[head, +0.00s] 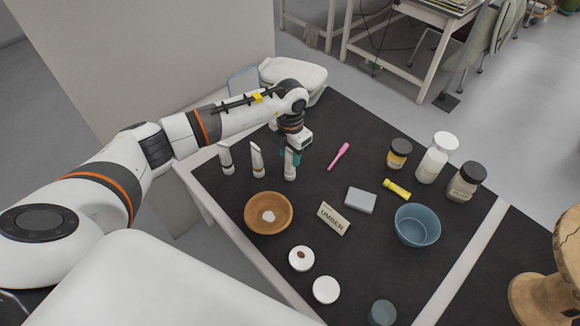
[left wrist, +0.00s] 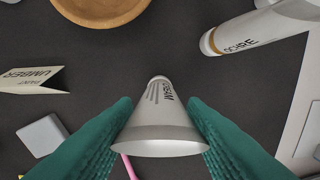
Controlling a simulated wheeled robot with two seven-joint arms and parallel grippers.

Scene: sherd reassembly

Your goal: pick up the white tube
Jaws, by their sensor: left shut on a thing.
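Three white paint tubes stand in a row at the back left of the dark mat in the head view. My left gripper (head: 292,153) comes down over the rightmost tube (head: 290,171), its teal fingers on either side of it. In the left wrist view this tube (left wrist: 160,132) lies between the two teal fingers, which are shut on it; its lettering is only partly readable. The middle tube (head: 257,161) and the left tube (head: 227,160) stand apart to the left. A tube with a gold band and dark lettering (left wrist: 245,35) shows in the left wrist view.
A wooden bowl (head: 285,221), an UMBER card (head: 333,219) and a grey block (head: 361,201) lie in front. A pink tool (head: 339,156) lies right of the gripper. Jars, a yellow tube (head: 397,189) and a blue bowl (head: 417,226) stand further right.

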